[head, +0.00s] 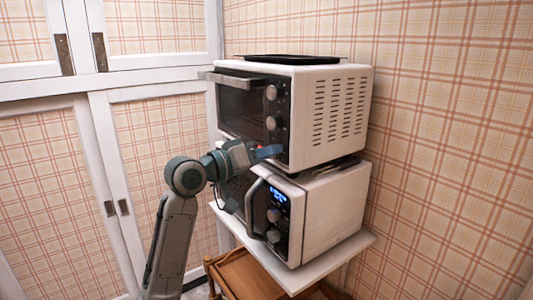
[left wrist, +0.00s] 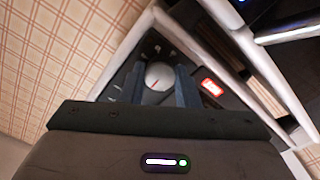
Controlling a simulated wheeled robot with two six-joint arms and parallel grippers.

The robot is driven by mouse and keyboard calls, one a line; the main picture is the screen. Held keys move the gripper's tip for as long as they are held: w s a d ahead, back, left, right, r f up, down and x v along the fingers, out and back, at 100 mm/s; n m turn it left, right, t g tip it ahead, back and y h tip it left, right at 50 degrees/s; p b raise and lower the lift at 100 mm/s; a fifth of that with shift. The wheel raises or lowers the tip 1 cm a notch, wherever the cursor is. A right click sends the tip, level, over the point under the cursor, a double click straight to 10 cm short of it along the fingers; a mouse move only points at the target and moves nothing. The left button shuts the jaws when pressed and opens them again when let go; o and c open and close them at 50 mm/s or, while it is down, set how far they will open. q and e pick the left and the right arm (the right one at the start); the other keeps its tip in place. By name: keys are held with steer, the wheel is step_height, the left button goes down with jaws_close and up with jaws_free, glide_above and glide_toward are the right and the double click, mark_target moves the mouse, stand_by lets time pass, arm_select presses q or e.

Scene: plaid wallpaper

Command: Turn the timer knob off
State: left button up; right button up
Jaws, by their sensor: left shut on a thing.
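The toaster oven (head: 322,112) is white with a dark front panel and sits on top of another appliance. Its upper knob (head: 271,92) and middle knob (head: 271,123) are visible above my left gripper (head: 268,151). My gripper is at the lowest part of the panel and hides the timer knob there in the head view. In the left wrist view the pale round timer knob (left wrist: 158,76) with a red pointer line lies between my two fingers, which are shut on it. A red lit mark (left wrist: 212,87) glows beside it on the panel. My right gripper is out of view.
A white microwave (head: 325,212) with a blue display stands below the oven on a wooden cart (head: 355,243). A dark tray (head: 290,59) lies on top of the oven. White cabinet doors (head: 103,170) stand to the left, and a plaid wall to the right.

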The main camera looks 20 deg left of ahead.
arm_select(q)
steer(key=o, duration=1)
steer(key=shift+c, duration=0.2)
steer(key=b+v, duration=0.4)
steer(key=v, duration=0.6)
steer(key=shift+s+a, duration=0.25)
steer(key=shift+s, duration=0.1)
steer(key=shift+w+f, duration=0.1)
